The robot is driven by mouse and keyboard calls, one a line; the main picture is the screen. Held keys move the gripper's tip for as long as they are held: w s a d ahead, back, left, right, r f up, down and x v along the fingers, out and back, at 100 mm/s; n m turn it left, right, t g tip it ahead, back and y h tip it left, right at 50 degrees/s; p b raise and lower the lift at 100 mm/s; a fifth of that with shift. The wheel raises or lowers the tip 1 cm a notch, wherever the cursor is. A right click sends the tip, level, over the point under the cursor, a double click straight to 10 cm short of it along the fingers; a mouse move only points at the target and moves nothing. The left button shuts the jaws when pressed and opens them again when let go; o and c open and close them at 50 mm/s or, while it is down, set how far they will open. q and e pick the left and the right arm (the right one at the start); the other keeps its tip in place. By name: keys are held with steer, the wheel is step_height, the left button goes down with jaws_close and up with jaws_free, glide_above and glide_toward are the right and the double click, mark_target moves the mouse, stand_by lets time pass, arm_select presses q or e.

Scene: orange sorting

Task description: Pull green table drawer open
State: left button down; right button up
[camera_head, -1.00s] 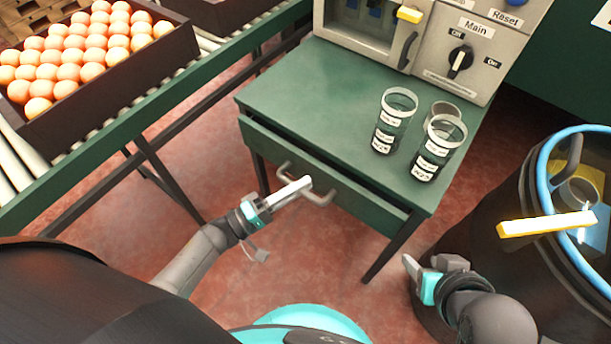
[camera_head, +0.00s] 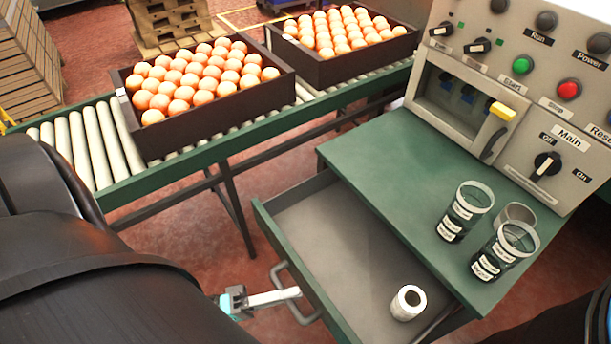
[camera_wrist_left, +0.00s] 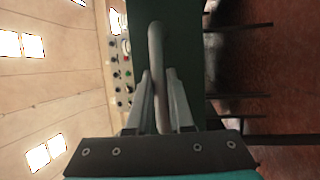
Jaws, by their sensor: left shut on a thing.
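The green table (camera_head: 372,150) stands at the right in the head view. Its drawer (camera_head: 335,235) is pulled well out, and its grey inside shows. A white roll-like item (camera_head: 408,303) lies in the drawer near its right end. My left gripper (camera_head: 290,294) is at the drawer's front, shut on the grey bar handle (camera_head: 283,275). In the left wrist view the handle (camera_wrist_left: 157,75) passes between the two fingers (camera_wrist_left: 160,100). My right gripper is not in view.
Several labelled cups (camera_head: 466,211) stand on the tabletop. A control panel machine (camera_head: 465,98) is behind them. Two crates of oranges (camera_head: 205,125) (camera_head: 345,68) sit on the roller conveyor (camera_head: 95,145) at the left and back.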

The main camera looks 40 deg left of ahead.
arm_select(q)
steer(key=shift+s+a, duration=0.35)
steer(key=shift+s, duration=0.35)
steer(key=c, duration=0.8)
jaws_free()
steer(key=b+v, duration=0.3)
steer(key=v, duration=0.9)
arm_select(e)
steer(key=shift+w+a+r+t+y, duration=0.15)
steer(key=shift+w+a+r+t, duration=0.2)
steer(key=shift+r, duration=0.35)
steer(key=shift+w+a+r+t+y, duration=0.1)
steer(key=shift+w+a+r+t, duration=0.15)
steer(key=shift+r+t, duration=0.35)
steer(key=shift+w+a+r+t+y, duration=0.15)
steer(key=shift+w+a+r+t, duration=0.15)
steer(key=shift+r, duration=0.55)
arm_select(q)
steer(key=shift+d, duration=0.1)
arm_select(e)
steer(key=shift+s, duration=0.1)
